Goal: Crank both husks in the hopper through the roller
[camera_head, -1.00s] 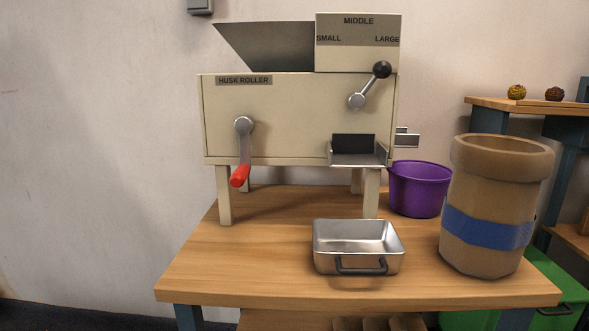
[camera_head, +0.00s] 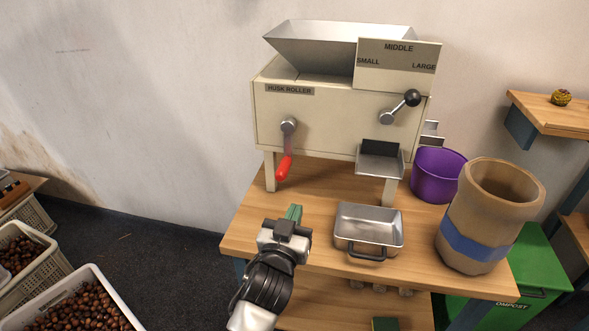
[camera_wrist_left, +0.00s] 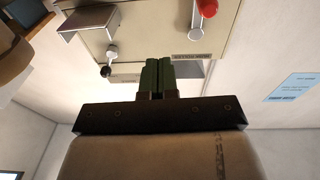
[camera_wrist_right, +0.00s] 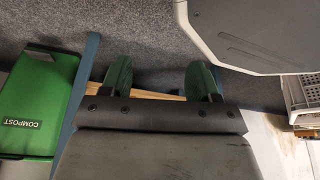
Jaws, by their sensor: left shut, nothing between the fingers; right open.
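The cream husk roller (camera_head: 330,125) stands on the wooden table, with a grey hopper (camera_head: 320,45) on top. The inside of the hopper is mostly hidden, and I see no husks in it. The crank (camera_head: 288,140) hangs down on the front left, with a red handle (camera_head: 284,168) at its lower end. The handle also shows upside down in the left wrist view (camera_wrist_left: 208,7). My left gripper (camera_head: 293,213) is shut and empty, below and in front of the handle, apart from it. My right gripper (camera_wrist_right: 160,78) is open and empty, pointing toward the floor.
A metal pan (camera_head: 368,232) sits on the table below the outlet chute (camera_head: 380,160). A purple bucket (camera_head: 438,175) and a brown barrel (camera_head: 490,215) stand to the right. Crates of chestnuts (camera_head: 75,305) are at the lower left. A green compost bin (camera_head: 525,275) stands at the right.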

